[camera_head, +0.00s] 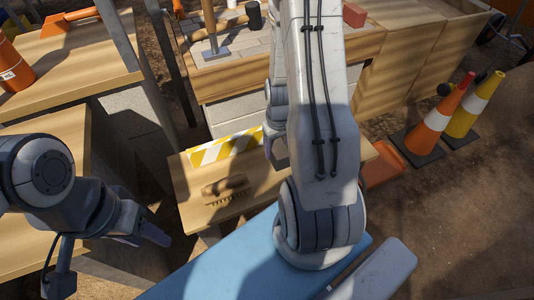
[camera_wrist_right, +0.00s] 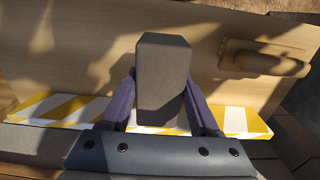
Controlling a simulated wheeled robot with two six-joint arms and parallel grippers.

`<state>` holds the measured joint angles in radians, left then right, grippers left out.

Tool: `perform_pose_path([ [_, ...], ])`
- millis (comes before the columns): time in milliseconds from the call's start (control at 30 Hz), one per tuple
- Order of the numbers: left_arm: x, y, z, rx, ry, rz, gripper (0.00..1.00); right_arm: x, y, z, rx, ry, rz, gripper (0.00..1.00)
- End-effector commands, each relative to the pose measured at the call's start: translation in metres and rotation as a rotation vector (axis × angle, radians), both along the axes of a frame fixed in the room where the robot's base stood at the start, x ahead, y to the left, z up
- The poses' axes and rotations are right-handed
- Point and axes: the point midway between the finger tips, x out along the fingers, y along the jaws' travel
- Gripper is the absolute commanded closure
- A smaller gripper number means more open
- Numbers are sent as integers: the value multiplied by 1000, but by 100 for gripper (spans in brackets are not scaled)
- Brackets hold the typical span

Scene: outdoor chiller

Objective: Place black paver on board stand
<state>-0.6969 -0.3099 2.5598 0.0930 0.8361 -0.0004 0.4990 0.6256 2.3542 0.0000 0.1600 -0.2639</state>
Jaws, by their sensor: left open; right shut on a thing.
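The black paver (camera_wrist_right: 162,75) is a dark block in the right wrist view. My right gripper (camera_wrist_right: 160,103) is shut on it, a finger on each side. In the head view my right gripper (camera_head: 274,148) is partly covered by its own arm, and I cannot make out the paver there. The low wooden board stand (camera_head: 190,206) lies below; its wooden top (camera_wrist_right: 65,65) also shows behind the paver in the wrist view. I cannot tell whether the paver touches it. My left gripper (camera_head: 148,236) is open and empty at the lower left, apart from the stand.
A wooden-handled brush (camera_head: 226,187) lies on the board stand, and a yellow-and-white striped strip (camera_head: 226,146) runs along its back edge. Behind is a workbench with pavers and a hammer (camera_head: 212,32). An orange cone (camera_head: 438,122) and a yellow cone (camera_head: 474,105) stand right.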

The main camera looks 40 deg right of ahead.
Motion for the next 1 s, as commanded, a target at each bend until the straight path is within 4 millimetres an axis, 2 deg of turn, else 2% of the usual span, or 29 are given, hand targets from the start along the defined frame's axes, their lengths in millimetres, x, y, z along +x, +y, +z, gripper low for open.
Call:
perform_pose_path([
  [100,0,0,-9,0,0,0,50,27,-2,-18,0,-1,3,100],
  [333,0,0,-16,0,0,0,50,59,-4,-35,0,-2,1,100],
  [533,0,0,-20,0,0,0,50,63,-4,-44,0,1,-1,100],
  [800,0,0,-34,0,0,0,50,63,-4,-78,0,0,0,100],
  [1000,0,0,-32,0,0,0,50,63,-4,-77,0,-2,-1,100],
])
